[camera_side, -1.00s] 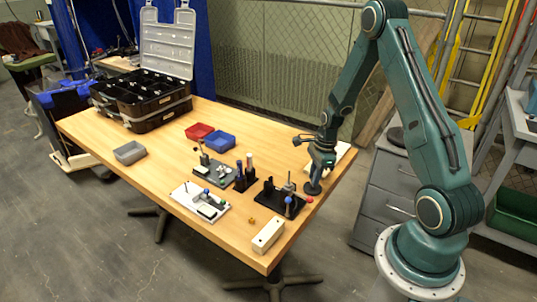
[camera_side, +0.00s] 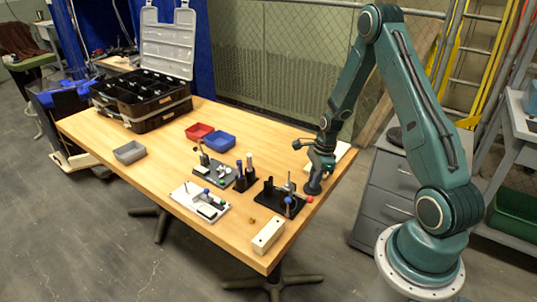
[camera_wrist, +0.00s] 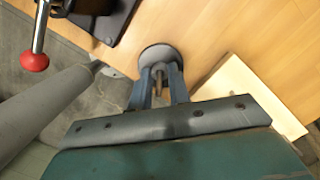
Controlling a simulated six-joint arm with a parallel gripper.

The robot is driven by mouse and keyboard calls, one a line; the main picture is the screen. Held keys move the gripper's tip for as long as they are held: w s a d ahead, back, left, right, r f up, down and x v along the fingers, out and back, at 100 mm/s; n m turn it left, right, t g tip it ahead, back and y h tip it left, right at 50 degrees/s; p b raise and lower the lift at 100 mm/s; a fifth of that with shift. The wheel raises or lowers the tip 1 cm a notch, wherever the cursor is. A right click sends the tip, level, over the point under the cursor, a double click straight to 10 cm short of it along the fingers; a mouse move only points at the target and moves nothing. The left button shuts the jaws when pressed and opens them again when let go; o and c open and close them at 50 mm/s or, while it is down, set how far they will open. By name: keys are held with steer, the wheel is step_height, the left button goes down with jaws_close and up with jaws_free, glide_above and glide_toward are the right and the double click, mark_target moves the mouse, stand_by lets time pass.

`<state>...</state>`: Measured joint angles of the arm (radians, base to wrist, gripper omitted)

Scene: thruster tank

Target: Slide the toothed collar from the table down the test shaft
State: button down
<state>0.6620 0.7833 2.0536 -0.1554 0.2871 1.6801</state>
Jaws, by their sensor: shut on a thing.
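My gripper (camera_side: 316,178) points down at the table's right edge, close above a dark round base (camera_side: 312,188). In the wrist view its two fingers (camera_wrist: 159,80) are shut either side of a small piece, apparently the toothed collar (camera_wrist: 158,68), mostly hidden between them; I cannot make out its teeth. The round grey base (camera_wrist: 157,52) shows beyond the fingertips. How far down the shaft the collar sits cannot be told.
A black fixture (camera_side: 280,201) with a red-tipped lever (camera_wrist: 34,61) stands close by. A small brass piece (camera_side: 252,221) and a pale block (camera_side: 268,236) lie near the front edge. Grey and white fixtures, red and blue bins (camera_side: 219,139) stand farther left. A pale board (camera_wrist: 245,95) lies beside my gripper.

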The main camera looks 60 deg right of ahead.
steer(key=shift+f, duration=0.2)
stand_by(0.4)
steer(key=c, duration=1.2)
jaws_free()
steer(key=shift+c, duration=0.2)
steer(key=shift+r, duration=0.15)
step_height(320, 180, up, 13)
steer(key=s+d, duration=0.1)
steer(key=shift+s+d+r, duration=0.2)
steer(key=shift+d, duration=0.05)
steer(key=shift+r, duration=0.15)
step_height(320, 180, up, 4)
steer(key=shift+f, duration=0.2)
